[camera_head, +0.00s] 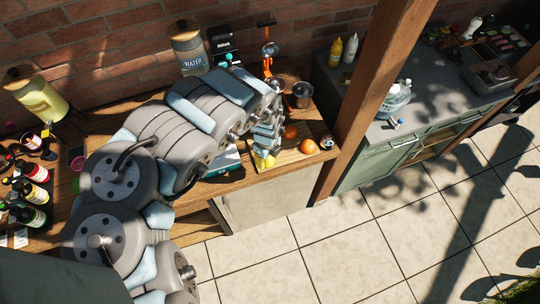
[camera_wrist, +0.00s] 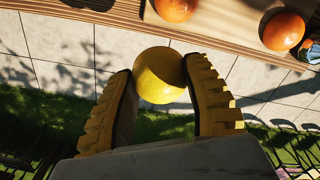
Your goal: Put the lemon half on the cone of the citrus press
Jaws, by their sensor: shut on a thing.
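The lemon half (camera_wrist: 160,76) is a rounded yellow piece between the two ridged yellow fingers of my gripper (camera_wrist: 159,72) in the wrist view. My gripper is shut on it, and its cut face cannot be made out. In the head view the lemon half (camera_head: 264,161) shows as a yellow patch below my gripper (camera_head: 264,152), near the table's front edge. The citrus press (camera_head: 269,50) appears to be the upright orange and dark device with a lever at the back of the table, beyond my arm. Its lower part and cone are not clear.
Oranges (camera_head: 308,146) lie on the wooden table (camera_head: 318,126) right of my gripper; oranges (camera_wrist: 283,30) also show in the wrist view. A metal cup (camera_head: 302,91) stands behind them. A wooden post (camera_head: 365,105) rises at the right. Bottles (camera_head: 34,171) crowd the left.

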